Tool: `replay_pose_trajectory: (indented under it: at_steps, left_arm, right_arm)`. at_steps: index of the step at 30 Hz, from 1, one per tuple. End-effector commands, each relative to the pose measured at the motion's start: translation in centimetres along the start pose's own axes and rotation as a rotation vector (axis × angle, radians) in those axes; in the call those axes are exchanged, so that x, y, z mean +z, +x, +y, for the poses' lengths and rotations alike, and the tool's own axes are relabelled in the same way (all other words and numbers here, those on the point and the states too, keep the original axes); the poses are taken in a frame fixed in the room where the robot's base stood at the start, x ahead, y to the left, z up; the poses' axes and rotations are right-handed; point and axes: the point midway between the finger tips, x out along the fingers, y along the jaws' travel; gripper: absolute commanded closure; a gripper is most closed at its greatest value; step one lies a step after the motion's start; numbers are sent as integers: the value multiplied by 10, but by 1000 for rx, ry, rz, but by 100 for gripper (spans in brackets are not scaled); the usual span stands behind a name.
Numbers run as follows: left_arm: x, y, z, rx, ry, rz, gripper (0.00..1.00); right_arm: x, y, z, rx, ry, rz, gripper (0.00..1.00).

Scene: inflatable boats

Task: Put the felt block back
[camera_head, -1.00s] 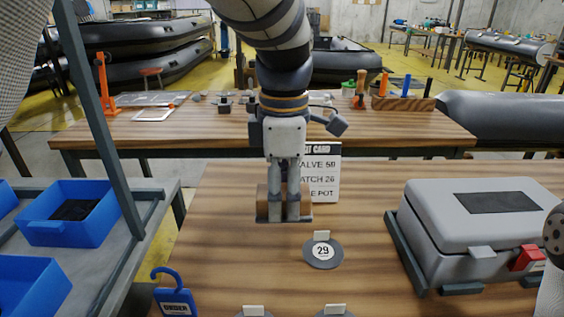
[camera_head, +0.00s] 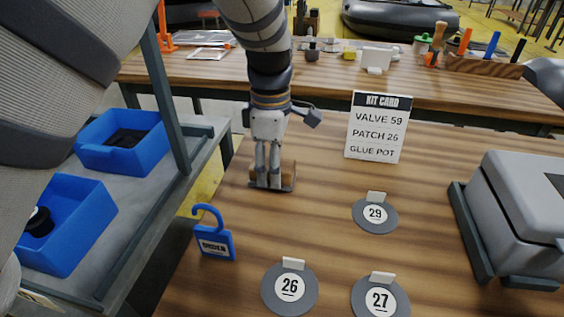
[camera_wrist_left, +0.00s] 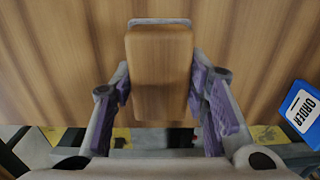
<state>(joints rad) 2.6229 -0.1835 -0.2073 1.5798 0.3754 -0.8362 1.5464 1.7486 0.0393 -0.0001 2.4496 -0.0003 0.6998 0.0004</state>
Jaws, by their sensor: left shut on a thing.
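The felt block (camera_head: 288,170) is a wooden block with a thin grey layer at its base. My left gripper (camera_head: 268,178) is shut on it, with a finger on each side. In the left wrist view the block's wooden face (camera_wrist_left: 160,75) fills the space between the purple-padded fingers (camera_wrist_left: 160,95). The block is upright over the left back part of the near table, left of the kit card (camera_head: 376,127). I cannot tell whether its base touches the tabletop. My right gripper is out of view.
Grey discs marked 29 (camera_head: 375,215), 26 (camera_head: 289,288) and 27 (camera_head: 380,298) lie on the near table. A blue order tag (camera_head: 214,243) stands at its left edge. A grey case (camera_head: 520,210) sits right. Blue bins (camera_head: 125,150) stand on a side shelf.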

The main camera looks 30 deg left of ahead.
Motion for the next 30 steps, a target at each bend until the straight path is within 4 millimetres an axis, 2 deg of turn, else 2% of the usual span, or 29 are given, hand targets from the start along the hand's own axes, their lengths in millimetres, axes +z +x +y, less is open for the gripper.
replay_pose_trajectory:
  at_steps: [1, 12, 13, 15, 25, 28, 30]
  left_arm:
    - [0, 7, 0, -1, 0, 1, 81]
    - [1, 6, 1, 7, 0, -2, 81]
    - [1, 6, 1, 8, 0, -2, 54]
    - [1, 6, 1, 8, 0, -2, 39]
    - [1, 4, 1, 8, 0, -2, 39]
    - [1, -14, 2, 13, 0, -3, 39]
    - [1, -33, 2, 16, 0, -4, 39]
  right_arm:
    - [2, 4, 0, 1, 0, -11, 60]
    - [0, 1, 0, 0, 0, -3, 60]
    - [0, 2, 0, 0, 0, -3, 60]
    - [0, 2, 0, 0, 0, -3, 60]
    - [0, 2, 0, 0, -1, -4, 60]
    - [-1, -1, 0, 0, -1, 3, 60]
    - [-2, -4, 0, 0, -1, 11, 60]
